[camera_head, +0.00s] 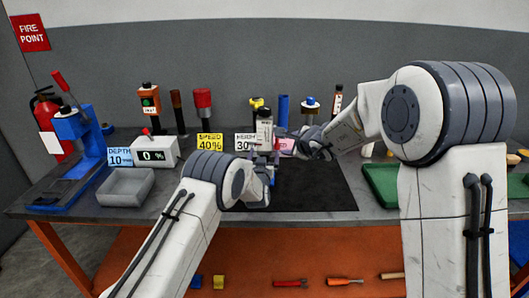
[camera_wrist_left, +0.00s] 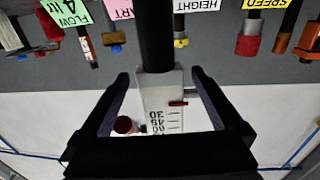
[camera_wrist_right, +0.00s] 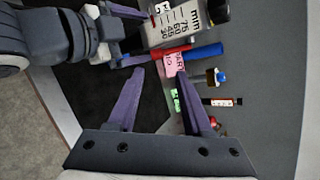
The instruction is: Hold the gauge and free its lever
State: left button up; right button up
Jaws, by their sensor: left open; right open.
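The gauge (camera_head: 264,128) is a pale upright block with a black top, near the middle of the bench in the head view. Its mm scale and a small red mark face the left wrist view (camera_wrist_left: 163,92). My left gripper (camera_wrist_left: 157,78) is open, with its fingers on either side of the gauge body; I cannot tell whether they touch it. A dark red knob (camera_wrist_left: 123,125) shows beside the scale; whether it is the lever's end is unclear. My right gripper (camera_wrist_right: 160,73) is open and empty, to the right of the gauge in the head view; the gauge (camera_wrist_right: 178,24) lies beyond its fingertips.
A black mat (camera_head: 310,188) covers the bench's middle. A grey tray (camera_head: 125,187), a 0 % display box (camera_head: 152,155) and a blue press (camera_head: 75,135) stand left. A green tray (camera_head: 381,182) is right. Label cards and upright tools line the back.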

pick_arm(q)
jog(key=shift+w+d, duration=0.1)
jog(key=shift+w, duration=0.95)
grip_shut()
pick_arm(e)
jog(key=c, duration=0.4)
jog(key=shift+w+d, duration=0.1)
jog(key=shift+w, duration=0.25)
grip_shut()
jog(key=w+d+f+n+y, duration=0.6)
jog(key=d+n+y, duration=0.2)
jog(key=n, duration=0.3)
jog(key=shift+w+d+f+y, duration=0.15)
jog(key=shift+d+y, duration=0.1)
jog(key=shift+y, duration=0.35)
